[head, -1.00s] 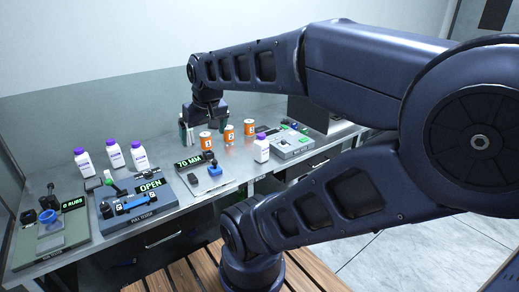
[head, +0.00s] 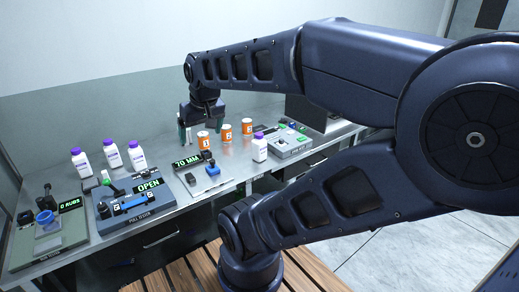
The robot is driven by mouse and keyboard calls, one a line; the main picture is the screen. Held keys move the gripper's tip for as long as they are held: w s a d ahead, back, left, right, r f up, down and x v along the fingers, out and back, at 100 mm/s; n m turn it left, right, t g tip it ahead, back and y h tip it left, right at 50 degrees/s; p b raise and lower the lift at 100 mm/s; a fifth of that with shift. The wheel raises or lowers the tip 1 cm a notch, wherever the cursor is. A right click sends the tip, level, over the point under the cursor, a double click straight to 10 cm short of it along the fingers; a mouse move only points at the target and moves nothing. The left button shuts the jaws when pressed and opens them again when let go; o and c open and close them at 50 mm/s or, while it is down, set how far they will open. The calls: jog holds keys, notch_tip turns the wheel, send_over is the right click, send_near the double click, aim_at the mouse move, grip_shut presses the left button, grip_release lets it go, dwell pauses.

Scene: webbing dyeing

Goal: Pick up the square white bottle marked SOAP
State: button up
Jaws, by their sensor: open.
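Three white bottles with purple caps stand in a group at the back left of the bench: a left one (head: 82,164), a middle one (head: 112,155) and a right one (head: 137,157). A fourth white bottle with a purple cap (head: 259,150) stands alone right of centre. Their labels are too small to read, so I cannot tell which is marked SOAP. My gripper (head: 202,129) points down over the back of the bench, left of the lone bottle and right of the group. It is open, and I see nothing held in it.
Several orange numbered jars (head: 226,132) stand between my gripper and the lone bottle. A blue pull tester (head: 136,207) reading OPEN, a 70 MM device (head: 204,178) and a green rub tester (head: 48,240) occupy the front. A grey device (head: 291,146) stands at the right.

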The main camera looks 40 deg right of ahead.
jog(key=shift+c, duration=0.7)
jog(key=m+g+h, duration=0.4)
jog(key=m+h, duration=0.1)
jog(key=m, duration=1.2)
send_over(260, 139)
jog(key=w+a, duration=0.2)
notch_tip(260, 139, down, 16)
jog(key=shift+s+d, duration=0.1)
jog(key=shift+s, duration=0.05)
jog(key=shift+y, duration=0.3)
jog(key=shift+s+x, duration=0.1)
jog(key=shift+x, duration=2.35)
jog(key=shift+s+x, duration=0.15)
jog(key=shift+x, duration=2.3)
jog(key=shift+w, duration=0.1)
